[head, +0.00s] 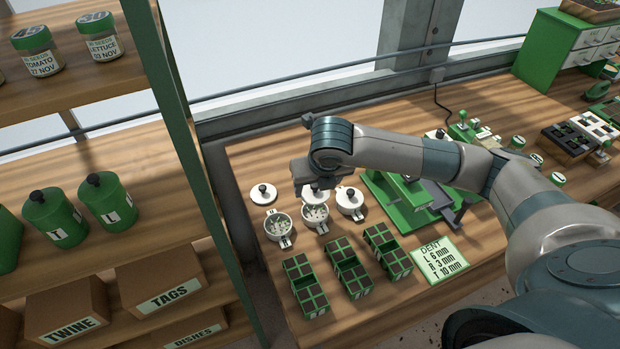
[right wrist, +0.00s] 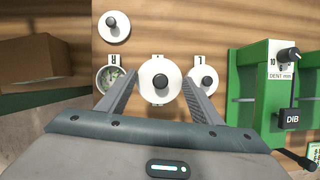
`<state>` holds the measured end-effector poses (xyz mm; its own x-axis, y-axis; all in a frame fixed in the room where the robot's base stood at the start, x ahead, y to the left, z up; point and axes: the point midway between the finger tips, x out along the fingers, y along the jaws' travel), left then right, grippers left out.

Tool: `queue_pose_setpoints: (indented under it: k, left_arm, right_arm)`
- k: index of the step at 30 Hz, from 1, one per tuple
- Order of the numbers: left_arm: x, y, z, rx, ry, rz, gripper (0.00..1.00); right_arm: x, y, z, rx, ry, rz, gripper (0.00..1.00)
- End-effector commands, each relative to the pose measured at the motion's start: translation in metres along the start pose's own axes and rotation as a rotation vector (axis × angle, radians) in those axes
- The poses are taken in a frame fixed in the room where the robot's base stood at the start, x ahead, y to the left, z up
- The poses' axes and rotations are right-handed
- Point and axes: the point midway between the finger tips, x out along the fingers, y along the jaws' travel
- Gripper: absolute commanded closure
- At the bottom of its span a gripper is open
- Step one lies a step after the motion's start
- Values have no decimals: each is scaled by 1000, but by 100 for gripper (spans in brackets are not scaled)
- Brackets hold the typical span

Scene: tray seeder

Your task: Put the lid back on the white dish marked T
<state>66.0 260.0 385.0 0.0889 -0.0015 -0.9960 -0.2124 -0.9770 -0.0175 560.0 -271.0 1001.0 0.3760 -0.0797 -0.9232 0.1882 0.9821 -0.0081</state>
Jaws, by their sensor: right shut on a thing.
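My right gripper (head: 313,183) is shut on a white lid (head: 318,196) with a dark knob. In the right wrist view this lid (right wrist: 160,94) lies between my two fingers. The lid is above the far side of the middle white dish (head: 314,219), which is open with pale bits inside. The lid hides most of this dish in the right wrist view, and I cannot read its mark. My left gripper is not in view.
An open white dish (head: 277,226) stands left, its lid (head: 263,194) on the table behind. A lidded dish (head: 350,204) stands right, close to the held lid. Green cell blocks (head: 347,267) are in front. A green seeder (head: 405,203) stands further right; a shelf (head: 190,130) is left.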

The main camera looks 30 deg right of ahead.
Motion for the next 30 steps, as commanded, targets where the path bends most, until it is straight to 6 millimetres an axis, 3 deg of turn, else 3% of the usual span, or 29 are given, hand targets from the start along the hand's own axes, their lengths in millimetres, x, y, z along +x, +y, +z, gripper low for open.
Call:
queue_pose_setpoints:
  k: [17,30]
  left_arm:
    - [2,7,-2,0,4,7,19]
    - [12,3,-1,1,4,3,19]
  right_arm:
    - [5,0,-2,-2,1,0,62]
    - [33,0,-14,-2,1,0,62]
